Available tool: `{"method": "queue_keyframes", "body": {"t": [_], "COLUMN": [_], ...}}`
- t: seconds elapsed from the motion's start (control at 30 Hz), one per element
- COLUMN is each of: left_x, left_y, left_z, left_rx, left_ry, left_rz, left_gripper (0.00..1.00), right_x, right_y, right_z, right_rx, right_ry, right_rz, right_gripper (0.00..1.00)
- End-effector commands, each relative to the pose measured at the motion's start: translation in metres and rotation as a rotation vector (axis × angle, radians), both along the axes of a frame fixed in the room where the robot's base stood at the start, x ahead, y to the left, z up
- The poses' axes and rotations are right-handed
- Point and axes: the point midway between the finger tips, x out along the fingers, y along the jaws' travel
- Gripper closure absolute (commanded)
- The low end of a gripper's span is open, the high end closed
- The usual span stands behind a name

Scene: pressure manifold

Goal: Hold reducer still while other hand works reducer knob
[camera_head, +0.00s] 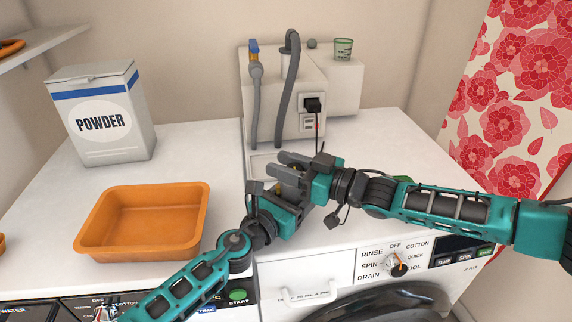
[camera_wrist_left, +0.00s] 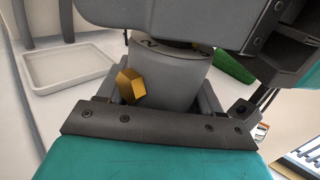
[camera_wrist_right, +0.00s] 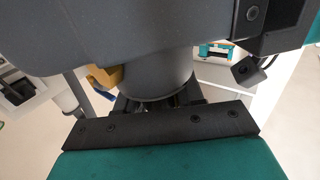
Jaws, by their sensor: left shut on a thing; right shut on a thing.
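The reducer shows in the left wrist view as a light grey cylinder (camera_wrist_left: 172,76) with dark marks near its top edge and a brass fitting (camera_wrist_left: 130,86) on its side. My left gripper (camera_head: 272,190) is shut on this grey body. My right gripper (camera_head: 287,165) is just above the left one and shut on the reducer's upper part, taken to be the knob. The knob is mostly hidden by the right gripper. In the right wrist view a shaded grey cylinder (camera_wrist_right: 155,76) sits at the right fingers, with brass (camera_wrist_right: 104,76) beside it.
A shallow white tray (camera_wrist_left: 68,66) lies close by. A white box with hoses (camera_head: 275,100) stands behind the grippers. An orange basin (camera_head: 145,248) and a powder box (camera_head: 110,145) stand left. A washer panel (camera_head: 330,262) is in front. A green object (camera_wrist_left: 232,67) lies right.

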Motion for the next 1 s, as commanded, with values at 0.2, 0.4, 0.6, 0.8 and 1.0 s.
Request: {"method": "queue_keyframes", "body": {"t": [0.2, 0.4, 0.6, 0.8, 1.0], "left_x": [0.0000, 0.0001, 0.0001, 0.0001, 0.0000], "left_y": [0.0002, 0.0003, 0.0004, 0.0003, 0.0002], "left_z": [-0.0002, -0.0002, -0.0002, -0.0002, -0.0002], "left_rx": [-0.002, -0.002, -0.001, -0.001, -0.001], "left_ry": [0.002, 0.001, 0.001, 0.001, 0.001], "left_rz": [0.001, 0.001, 0.001, 0.001, 0.000], "left_gripper": [0.70, 0.70, 0.70, 0.70, 0.70], "right_x": [-0.0004, -0.0005, -0.0005, -0.0006, -0.0020], "right_y": [-0.0003, -0.0003, -0.0003, -0.0001, -0.0037], "right_z": [0.0006, 0.0005, 0.0003, 0.0001, -0.0003], "right_rx": [-0.001, 0.000, 0.000, -0.001, -0.001], "right_ry": [0.000, 0.002, 0.002, 0.002, 0.003], "right_rz": [0.048, 0.048, 0.047, 0.047, 0.047], "right_gripper": [0.93, 0.93, 0.50, 0.41, 0.41]}}
